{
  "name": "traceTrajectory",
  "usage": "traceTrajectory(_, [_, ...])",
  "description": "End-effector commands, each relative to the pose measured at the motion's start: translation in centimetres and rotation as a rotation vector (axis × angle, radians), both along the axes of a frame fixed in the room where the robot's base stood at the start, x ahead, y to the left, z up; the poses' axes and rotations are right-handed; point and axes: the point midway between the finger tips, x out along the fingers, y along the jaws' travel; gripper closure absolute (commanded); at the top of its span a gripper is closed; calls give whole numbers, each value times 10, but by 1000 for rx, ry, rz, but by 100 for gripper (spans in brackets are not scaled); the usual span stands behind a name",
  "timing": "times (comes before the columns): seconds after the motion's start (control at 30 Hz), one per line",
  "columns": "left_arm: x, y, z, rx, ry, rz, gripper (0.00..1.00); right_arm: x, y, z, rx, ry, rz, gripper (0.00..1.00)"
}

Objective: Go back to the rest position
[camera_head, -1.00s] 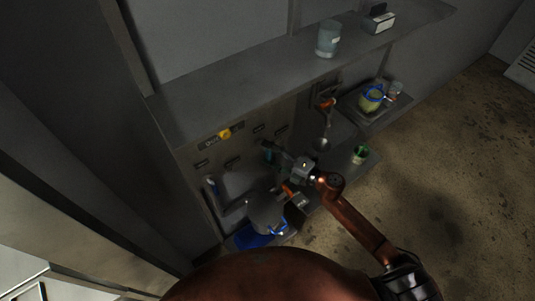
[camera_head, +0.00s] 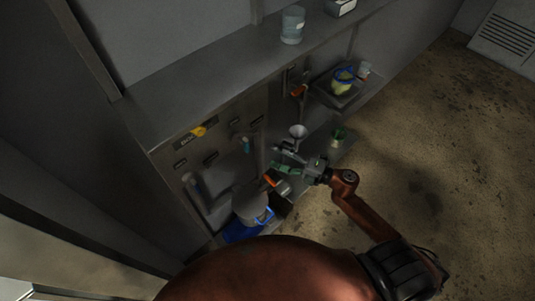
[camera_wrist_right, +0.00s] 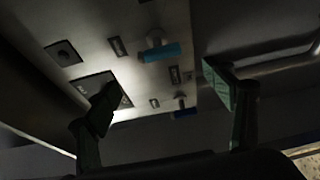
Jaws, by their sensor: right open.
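My right gripper (camera_head: 284,161) is open and empty in the head view. It hangs in front of the grey panel, above the lower shelf and to the right of a grey pot (camera_head: 250,204). In the right wrist view its two green-padded fingers (camera_wrist_right: 170,108) stand wide apart with nothing between them. My left gripper is not in view.
A blue tray (camera_head: 240,233) lies under the pot. A ladle (camera_head: 299,130) hangs near my right gripper. A green cup (camera_head: 338,137) and a tray with a yellow-green container (camera_head: 342,84) are to the right. A clear beaker (camera_head: 292,25) stands on the upper shelf (camera_head: 215,70). The floor at right is clear.

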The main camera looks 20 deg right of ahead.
Motion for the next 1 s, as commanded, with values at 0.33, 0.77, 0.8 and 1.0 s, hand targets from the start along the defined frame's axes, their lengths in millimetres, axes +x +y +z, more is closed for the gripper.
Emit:
traceTrajectory(0.33, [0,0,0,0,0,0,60,-1,-1,0,0,0,0,25])
traceTrajectory(0.77, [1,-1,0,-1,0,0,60,18,-40,-57,91,133,-143,25])
traceTrajectory(0.8, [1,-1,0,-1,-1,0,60,22,-54,-78,125,182,-193,25])
traceTrajectory(1.0, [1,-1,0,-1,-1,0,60,16,-122,-207,292,450,-470,25])
